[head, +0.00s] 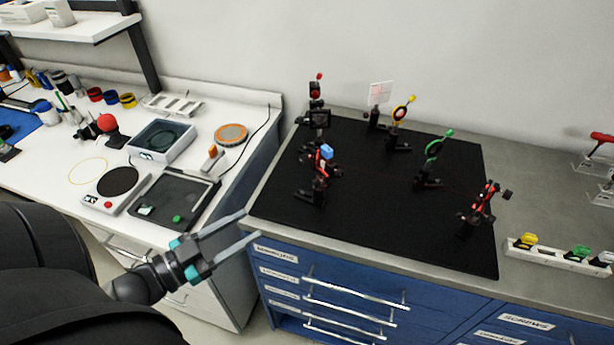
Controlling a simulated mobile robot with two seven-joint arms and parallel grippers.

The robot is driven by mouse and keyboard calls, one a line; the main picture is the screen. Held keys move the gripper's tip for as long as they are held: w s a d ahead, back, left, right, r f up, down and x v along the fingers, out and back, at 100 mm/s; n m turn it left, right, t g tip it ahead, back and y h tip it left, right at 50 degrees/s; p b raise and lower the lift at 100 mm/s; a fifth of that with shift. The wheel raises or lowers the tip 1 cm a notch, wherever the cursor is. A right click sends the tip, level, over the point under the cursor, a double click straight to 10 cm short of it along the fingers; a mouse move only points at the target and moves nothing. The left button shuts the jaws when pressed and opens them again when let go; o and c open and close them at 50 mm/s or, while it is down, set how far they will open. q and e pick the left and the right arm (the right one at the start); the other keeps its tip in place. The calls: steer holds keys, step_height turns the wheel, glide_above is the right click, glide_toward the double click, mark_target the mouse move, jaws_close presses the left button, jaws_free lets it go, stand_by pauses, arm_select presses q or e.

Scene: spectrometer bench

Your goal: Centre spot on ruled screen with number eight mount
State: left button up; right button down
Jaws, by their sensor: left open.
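The ruled screen (379,92) is a small pale panel on a post at the back of the black breadboard (380,215). Number labels are too small to read, and I cannot make out a spot on the screen. My left gripper (246,226) is open and empty, left of the board's front-left corner. My right gripper is out of view.
A white rack with yellow and green items (556,256) sits right of the board. The left bench holds a round-topped stirrer (118,184), a dark tray (176,205) and an orange disc (231,134). Blue drawers (340,300) with handles are below the board. A shelf (75,30) is upper left.

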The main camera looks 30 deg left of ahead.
arm_select(q)
steer(key=r, duration=0.2)
glide_toward(314, 185)
steer(key=shift+h, duration=0.3)
steer(key=x, duration=0.8)
steer(key=shift+w+a+f, duration=0.15)
steer(key=shift+w+f, duration=0.05)
steer(key=shift+c, duration=0.4)
jaws_close()
